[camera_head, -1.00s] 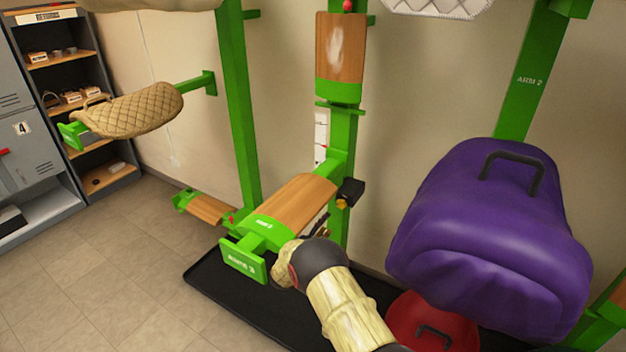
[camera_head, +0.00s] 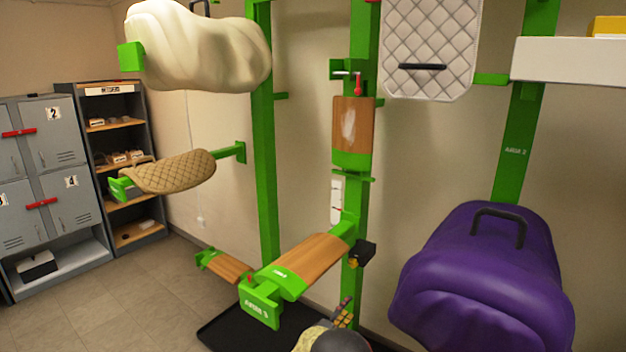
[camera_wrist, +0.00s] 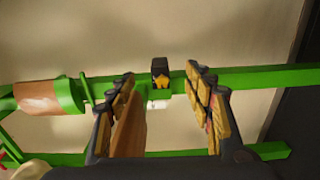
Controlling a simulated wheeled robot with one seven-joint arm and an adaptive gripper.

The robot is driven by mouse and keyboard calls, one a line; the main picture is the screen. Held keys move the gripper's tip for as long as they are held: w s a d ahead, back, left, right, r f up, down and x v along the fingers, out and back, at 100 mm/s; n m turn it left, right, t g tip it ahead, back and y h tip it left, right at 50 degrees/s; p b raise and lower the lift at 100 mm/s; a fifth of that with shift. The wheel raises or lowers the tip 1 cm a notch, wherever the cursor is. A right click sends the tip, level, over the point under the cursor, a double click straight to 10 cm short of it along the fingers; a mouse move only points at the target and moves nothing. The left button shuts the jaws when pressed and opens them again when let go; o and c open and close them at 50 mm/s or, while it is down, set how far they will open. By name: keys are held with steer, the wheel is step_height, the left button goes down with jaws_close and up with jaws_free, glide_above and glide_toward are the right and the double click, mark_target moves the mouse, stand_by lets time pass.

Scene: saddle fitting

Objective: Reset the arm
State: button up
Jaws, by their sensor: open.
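My arm shows at the bottom of the head view, with my gripper (camera_head: 345,312) below and to the right of the wood-topped green saddle arm (camera_head: 312,255). In the wrist view my gripper (camera_wrist: 165,95) has its two padded fingers spread wide, with nothing between them. Beyond the fingers are a green post (camera_wrist: 250,78) and a small black box with a yellow mark (camera_wrist: 160,72). The side of a wooden board (camera_wrist: 129,125) shows beside the left finger. Most of my arm is out of the head view.
A purple covered saddle (camera_head: 485,280) is at the right. A tan quilted pad (camera_head: 170,172) and a cream cover (camera_head: 200,50) hang on arms at the left. A white quilted pad (camera_head: 430,35) hangs above. Lockers (camera_head: 50,145) and a shelf (camera_head: 125,165) stand far left. Floor at left is clear.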

steer(key=s+a+f+m+g+y, duration=0.3)
steer(key=a+f+y, duration=0.55)
steer(key=f, duration=0.55)
steer(key=s+a+r+m+g+y, duration=0.2)
steer(key=s+a+r+g+y, duration=0.15)
steer(key=s+a, duration=0.35)
steer(key=s+d+r+m+g, duration=0.2)
steer(key=s+d+r+g, duration=0.15)
steer(key=s+r, duration=0.7)
steer(key=s+d+r+m+g, duration=0.1)
steer(key=s+d+r+g, duration=0.25)
steer(key=s+r, duration=0.75)
steer(key=s+d+r+t, duration=0.1)
steer(key=s+d+r, duration=0.4)
steer(key=s, duration=0.3)
steer(key=s+d+r+m+t+h, duration=0.1)
steer(key=s+d+r+t, duration=0.1)
steer(key=s+d+r, duration=0.3)
steer(key=s+d+r+m+t, duration=0.1)
steer(key=s+d+r, duration=0.4)
steer(key=s, duration=0.7)
step_height(320, 180, up, 2)
steer(key=shift+s+d+r, duration=0.1)
steer(key=shift+s+d, duration=0.1)
steer(key=shift+d, duration=0.2)
